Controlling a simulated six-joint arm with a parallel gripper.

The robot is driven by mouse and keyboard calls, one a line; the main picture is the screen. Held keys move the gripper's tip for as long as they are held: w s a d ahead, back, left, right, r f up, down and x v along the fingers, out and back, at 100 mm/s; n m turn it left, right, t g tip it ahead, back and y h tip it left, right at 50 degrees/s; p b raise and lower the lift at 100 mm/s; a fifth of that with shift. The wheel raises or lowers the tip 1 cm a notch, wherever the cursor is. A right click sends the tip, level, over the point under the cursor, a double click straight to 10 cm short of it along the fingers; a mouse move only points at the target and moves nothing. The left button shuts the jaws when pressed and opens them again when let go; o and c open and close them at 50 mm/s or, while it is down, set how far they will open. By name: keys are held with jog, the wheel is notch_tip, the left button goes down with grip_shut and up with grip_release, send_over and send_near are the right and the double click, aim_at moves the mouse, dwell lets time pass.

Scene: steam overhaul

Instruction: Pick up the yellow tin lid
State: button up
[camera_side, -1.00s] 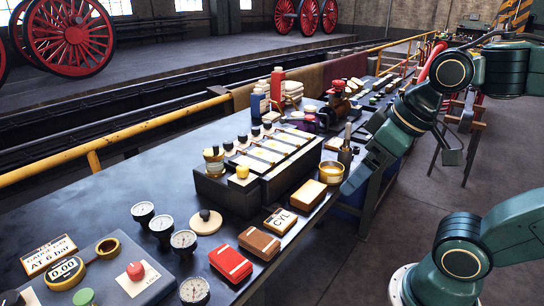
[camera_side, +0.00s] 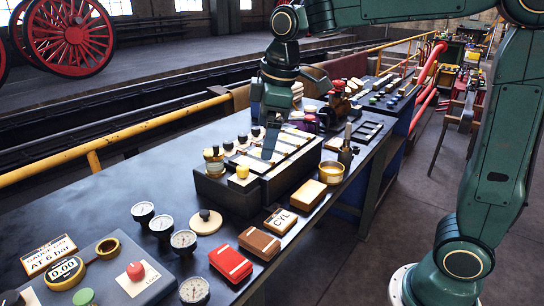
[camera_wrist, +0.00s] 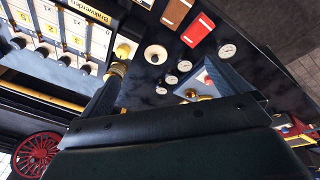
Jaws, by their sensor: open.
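A shallow round yellow tin (camera_side: 331,172) stands near the front edge of the bench, right of the black valve rack, in the side view. It looks like the yellow tin lid, but I cannot tell whether it is a lid or an open tin. My gripper (camera_side: 268,128) is over the rack, up and left of the tin and apart from it. It is open, with nothing seen between its fingers. The fingers (camera_wrist: 165,80) also show in the wrist view, where I cannot make out the tin.
A dark bottle (camera_side: 346,152) stands close behind the tin.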

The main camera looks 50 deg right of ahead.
jog(key=w+a+f+n+g, duration=0.25)
jog(key=w+f+n, duration=0.3)
jog(key=w, duration=0.55)
jog(key=n, duration=0.3)
send_over(203, 213)
notch_tip(203, 213, down, 9)
jog(key=shift+a, duration=0.15)
jog(key=shift+s+f, duration=0.1)
notch_tip(203, 213, down, 8)
jog(key=shift+f, duration=0.25)
jog(key=shift+f, duration=0.1)
jog(key=shift+f, duration=2.5)
jog(key=shift+c, duration=0.4)
